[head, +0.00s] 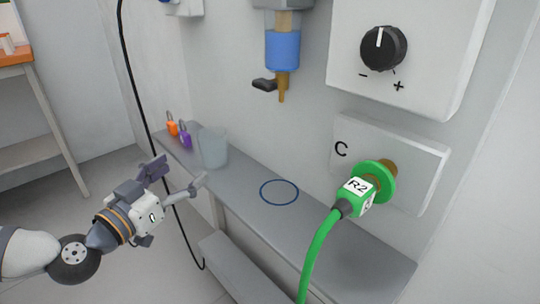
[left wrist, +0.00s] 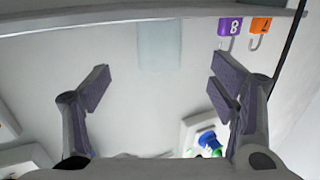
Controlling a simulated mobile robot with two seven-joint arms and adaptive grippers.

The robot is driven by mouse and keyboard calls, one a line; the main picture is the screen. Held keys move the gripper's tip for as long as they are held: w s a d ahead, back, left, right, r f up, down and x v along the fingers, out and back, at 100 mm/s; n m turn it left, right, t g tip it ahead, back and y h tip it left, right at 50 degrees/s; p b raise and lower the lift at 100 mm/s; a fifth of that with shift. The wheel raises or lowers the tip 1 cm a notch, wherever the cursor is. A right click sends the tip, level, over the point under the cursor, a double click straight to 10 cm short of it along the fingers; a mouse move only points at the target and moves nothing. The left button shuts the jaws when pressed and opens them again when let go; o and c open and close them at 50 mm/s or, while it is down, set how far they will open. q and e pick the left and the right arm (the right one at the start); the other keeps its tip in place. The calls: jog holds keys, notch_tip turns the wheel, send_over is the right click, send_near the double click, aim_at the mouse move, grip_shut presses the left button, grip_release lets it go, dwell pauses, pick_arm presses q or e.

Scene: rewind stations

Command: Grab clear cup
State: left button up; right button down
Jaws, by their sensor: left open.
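The clear cup (head: 213,148) stands upright on the grey shelf (head: 240,189), near its far left end. My left gripper (head: 182,171) is open and empty, in front and to the left of the cup, with its fingers spread and not touching it. In the left wrist view the faint, see-through cup (left wrist: 160,46) shows at the top, beyond the gap between the open fingers (left wrist: 160,78). My right gripper is not in view.
A blue ring (head: 279,192) marks the shelf below a blue dispenser (head: 283,50). A green hose plug (head: 362,192) sits in socket C. A black cable (head: 138,90) hangs behind my left arm.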

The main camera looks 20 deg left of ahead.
aim_at(205, 151)
pick_arm(q)
jog(key=w+b, duration=0.3)
jog(key=w, duration=0.8)
jog(key=shift+w+b, duration=0.25)
jog(key=shift+b, duration=0.05)
jog(key=shift+w+r, duration=0.1)
jog(key=shift+r, duration=0.05)
jog(key=c, duration=1.1)
